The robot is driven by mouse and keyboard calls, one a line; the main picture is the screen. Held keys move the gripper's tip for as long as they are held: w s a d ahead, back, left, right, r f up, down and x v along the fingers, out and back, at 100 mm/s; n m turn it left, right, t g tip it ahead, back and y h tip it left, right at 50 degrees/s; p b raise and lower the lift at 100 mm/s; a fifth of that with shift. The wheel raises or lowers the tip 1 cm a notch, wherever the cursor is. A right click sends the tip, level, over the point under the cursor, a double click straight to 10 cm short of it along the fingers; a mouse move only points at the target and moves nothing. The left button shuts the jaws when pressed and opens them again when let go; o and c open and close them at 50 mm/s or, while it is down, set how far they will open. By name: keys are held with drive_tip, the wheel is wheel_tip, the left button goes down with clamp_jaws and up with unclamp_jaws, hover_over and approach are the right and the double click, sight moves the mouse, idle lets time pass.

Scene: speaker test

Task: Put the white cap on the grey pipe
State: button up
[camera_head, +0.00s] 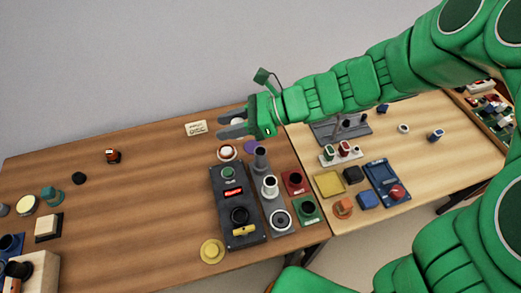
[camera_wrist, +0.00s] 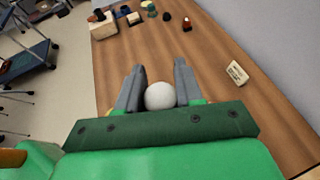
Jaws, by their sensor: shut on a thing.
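The white cap (camera_wrist: 160,95) is a smooth round white shape between my gripper's fingers in the wrist view. In the head view only a bit of it (camera_head: 237,121) shows between the fingers. My gripper (camera_head: 233,126) is shut on it, held above the back of the brown table; it also shows in the wrist view (camera_wrist: 160,85). The grey pipe (camera_head: 261,160) stands upright at the far end of a grey base, its dark open top uncovered. It is below and to the right of my gripper in the head view. The wrist view does not show the pipe.
A white pipe (camera_head: 270,187) and a white-ringed piece (camera_head: 281,219) share the grey base. A dark control box (camera_head: 222,200) stands left of it. A white-topped round piece (camera_head: 227,152) and a purple disc (camera_head: 252,146) lie near the pipe. The table's middle left is mostly clear.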

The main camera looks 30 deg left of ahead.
drive_tip(key=s+d, duration=0.3)
drive_tip(key=d, duration=0.9)
hover_over(260, 160)
drive_tip(key=a, duration=0.2)
drive_tip(key=shift+f, duration=5.2)
drive_tip(key=shift+w+a+f, duration=0.1)
drive_tip(key=shift+w+f, duration=0.1)
drive_tip(key=shift+f, duration=0.6)
drive_tip(key=shift+w+a+f, duration=0.1)
drive_tip(key=shift+w+f, duration=0.05)
drive_tip(key=shift+f, duration=0.6)
drive_tip(key=shift+n+g, duration=0.3)
drive_tip(key=o, duration=1)
drive_tip(key=shift+f, duration=0.1)
